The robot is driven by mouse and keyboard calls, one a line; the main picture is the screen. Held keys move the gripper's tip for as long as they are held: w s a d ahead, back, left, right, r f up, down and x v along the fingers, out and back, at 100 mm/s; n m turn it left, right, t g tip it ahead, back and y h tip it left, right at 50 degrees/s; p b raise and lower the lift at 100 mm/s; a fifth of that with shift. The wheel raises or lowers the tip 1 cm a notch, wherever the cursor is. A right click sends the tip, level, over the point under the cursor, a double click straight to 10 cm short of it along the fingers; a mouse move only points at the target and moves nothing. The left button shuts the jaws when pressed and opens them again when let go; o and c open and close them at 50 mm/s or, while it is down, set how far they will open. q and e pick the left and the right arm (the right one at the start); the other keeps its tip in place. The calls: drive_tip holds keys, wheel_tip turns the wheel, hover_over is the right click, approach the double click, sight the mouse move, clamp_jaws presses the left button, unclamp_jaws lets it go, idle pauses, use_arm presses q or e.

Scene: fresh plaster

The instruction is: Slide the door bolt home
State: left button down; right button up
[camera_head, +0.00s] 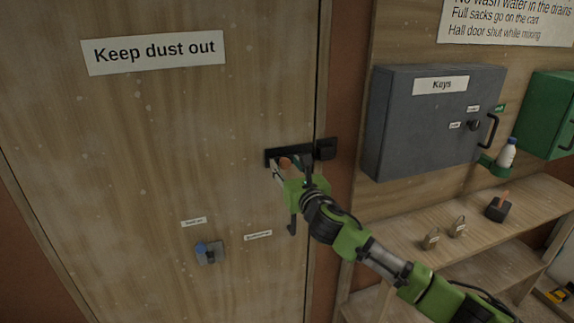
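The door bolt (270,157) is a dark horizontal bar on the wooden door (150,130), near its right edge. It has a round orange-brown knob (286,163). A dark block, the keeper (326,149), sits to its right at the door frame. My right gripper (290,163) reaches in from the lower right, with its fingers apart on either side of the knob. It looks open; whether a finger touches the knob I cannot tell. The fingers and palm hide part of the bolt, so the bar's end is unclear. My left gripper is not in view.
A dark door handle (292,224) hangs just below my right gripper. A grey lock with a blue knob (208,252) is lower left on the door. A grey key cabinet (425,120) juts out at right, above a wooden shelf (480,235) with padlocks.

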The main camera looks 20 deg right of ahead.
sight(300, 155)
clamp_jaws()
drive_tip(key=d+p, duration=0.1)
drive_tip(key=d, duration=0.4)
drive_tip(key=shift+w+d+p, duration=0.15)
drive_tip(key=shift+p, duration=0.15)
unclamp_jaws()
drive_tip(key=shift+d, duration=0.2)
